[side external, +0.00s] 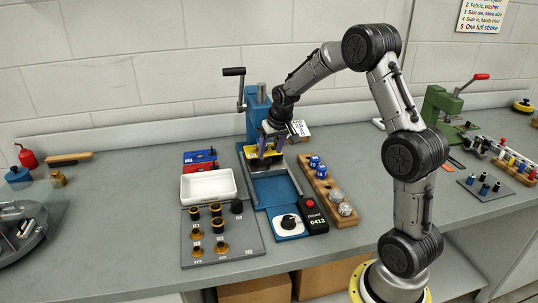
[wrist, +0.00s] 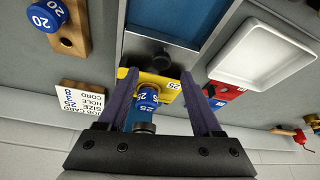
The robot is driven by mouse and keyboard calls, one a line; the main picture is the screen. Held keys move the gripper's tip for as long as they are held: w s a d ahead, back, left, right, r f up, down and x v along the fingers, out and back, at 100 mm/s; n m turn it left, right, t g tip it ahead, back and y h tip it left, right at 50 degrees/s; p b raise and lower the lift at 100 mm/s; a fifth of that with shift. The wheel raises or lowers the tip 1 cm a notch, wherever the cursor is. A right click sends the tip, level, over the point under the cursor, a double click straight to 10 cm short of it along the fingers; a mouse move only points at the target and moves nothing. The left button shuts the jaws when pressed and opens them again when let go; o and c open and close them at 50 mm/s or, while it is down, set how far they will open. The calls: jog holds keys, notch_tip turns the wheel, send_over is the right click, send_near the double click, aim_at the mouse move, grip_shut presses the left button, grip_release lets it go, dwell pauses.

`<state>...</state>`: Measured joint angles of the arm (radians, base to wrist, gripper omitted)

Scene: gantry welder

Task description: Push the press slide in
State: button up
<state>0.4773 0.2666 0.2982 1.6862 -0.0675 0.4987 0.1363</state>
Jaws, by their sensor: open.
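The press (side external: 257,112) is blue with a crank handle and stands at the back of the bench. Its yellow slide (side external: 252,153) lies low at the front of the press, partly hidden by my gripper. My gripper (side external: 268,143) is at the press, pointing down. In the wrist view its two purple fingers (wrist: 159,76) are apart, one on each side of the die, with nothing held between them.
A blue tray (side external: 273,190) lies in front of the press. A white bin (side external: 209,185) and red and blue slides (side external: 201,164) are at left. A wooden rack (side external: 328,196) with dies stands close on the right. A white card (wrist: 83,97) is beside the press.

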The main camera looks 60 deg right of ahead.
jog(key=v, duration=1)
jog(key=shift+r, duration=0.2)
jog(key=shift+w+a, duration=0.1)
jog(key=shift+a, duration=0.05)
jog(key=s+a+r+n+t+y, duration=0.1)
jog(key=s+a+r+n, duration=0.1)
jog(key=s+a+r, duration=0.45)
jog(key=s+a+r+n+t, duration=0.2)
jog(key=s+a+r, duration=0.15)
jog(key=a, duration=0.55)
jog(key=s+a+f+n, duration=0.1)
jog(key=s+a+f, duration=0.2)
jog(key=s, duration=0.4)
jog(key=s+a+f+n+g+y, duration=0.1)
jog(key=s+a+f, duration=0.1)
jog(key=s+f, duration=0.3)
jog(key=s, duration=0.2)
jog(key=shift+s+a, duration=0.25)
jog(key=shift+a, duration=0.15)
